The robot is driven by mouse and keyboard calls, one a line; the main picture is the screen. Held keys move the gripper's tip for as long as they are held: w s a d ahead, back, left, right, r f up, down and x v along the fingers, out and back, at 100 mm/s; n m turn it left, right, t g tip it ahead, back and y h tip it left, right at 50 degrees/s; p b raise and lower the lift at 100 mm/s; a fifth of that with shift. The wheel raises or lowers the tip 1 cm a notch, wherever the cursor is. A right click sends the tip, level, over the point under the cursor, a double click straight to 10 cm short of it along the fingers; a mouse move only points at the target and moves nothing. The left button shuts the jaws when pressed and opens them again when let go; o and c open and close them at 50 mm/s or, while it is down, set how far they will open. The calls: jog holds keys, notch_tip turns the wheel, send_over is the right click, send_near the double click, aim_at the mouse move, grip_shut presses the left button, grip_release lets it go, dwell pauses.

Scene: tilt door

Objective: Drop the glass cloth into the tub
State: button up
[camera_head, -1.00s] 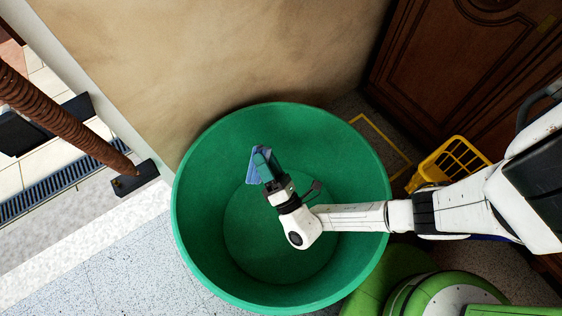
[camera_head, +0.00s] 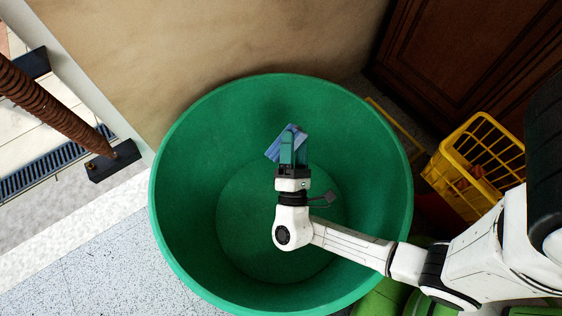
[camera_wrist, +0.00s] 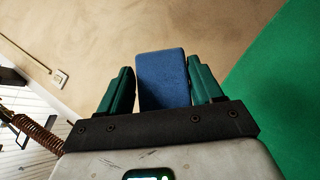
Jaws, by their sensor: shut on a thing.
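The glass cloth (camera_head: 273,149) is a small blue folded piece held in my gripper (camera_head: 294,140). In the head view it sits over the inside of the large round green tub (camera_head: 172,150), which is open at the top. In the wrist view the blue cloth (camera_wrist: 163,80) stands between the two dark green fingers of my gripper (camera_wrist: 163,85), and my gripper is shut on it. The tub's green wall (camera_wrist: 280,85) fills the right of that view. The tub looks empty apart from what my arm hides.
A yellow crate (camera_head: 455,190) stands right of the tub by a dark wooden door (camera_head: 470,60). A beige wall (camera_head: 230,45) is behind the tub. A ridged brown pole (camera_head: 45,105) on a black foot (camera_head: 115,160) stands at left. Speckled floor (camera_head: 100,260) is free at lower left.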

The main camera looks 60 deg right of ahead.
notch_tip(320, 180, down, 6)
jog(key=b, duration=0.4)
jog(key=shift+b, duration=0.35)
jog(key=o, duration=1.1)
jog(key=r, duration=0.1)
jog(key=r+p, duration=0.2)
jog(key=r, duration=0.1)
jog(key=shift+s+r, duration=0.1)
jog(key=shift+s, duration=0.2)
jog(key=s+a+r+p, duration=0.1)
jog(key=s+r, duration=0.2)
jog(key=s, duration=0.1)
jog(key=s+a+r+p, duration=0.1)
jog(key=s+r, duration=0.2)
jog(key=s, duration=0.1)
jog(key=s+a+r+p, duration=0.1)
jog(key=s+r, duration=0.2)
jog(key=s, duration=0.2)
jog(key=shift+p, duration=0.35)
